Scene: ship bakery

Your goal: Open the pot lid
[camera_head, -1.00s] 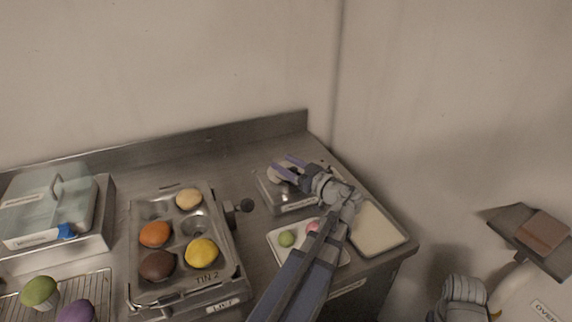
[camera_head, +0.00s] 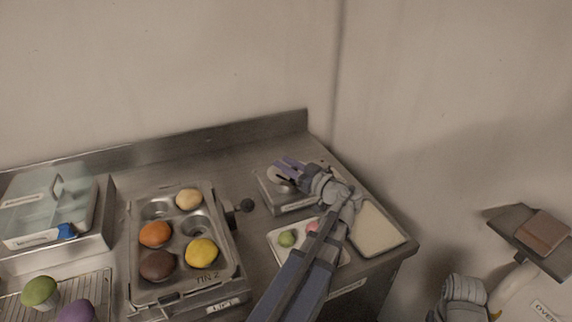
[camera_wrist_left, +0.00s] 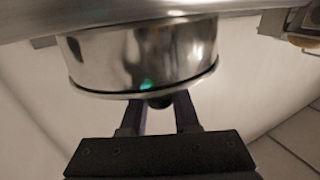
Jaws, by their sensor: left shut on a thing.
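The pot (camera_head: 271,183) is a small round metal pot on a low metal stand (camera_head: 290,207) at the back right of the counter, mostly covered by my left gripper (camera_head: 281,165) in the head view. In the left wrist view the pot's shiny side (camera_wrist_left: 145,55) and the lid's rim (camera_wrist_left: 150,90) show. The lid's dark knob (camera_wrist_left: 160,101) sits between my left fingers (camera_wrist_left: 160,110), which are shut on it. I see no gap between lid and pot.
A muffin tin (camera_head: 222,268) with coloured buns stands left of the pot, with a dark knob (camera_head: 247,205) at its side. A clear box (camera_head: 30,215) is far left.

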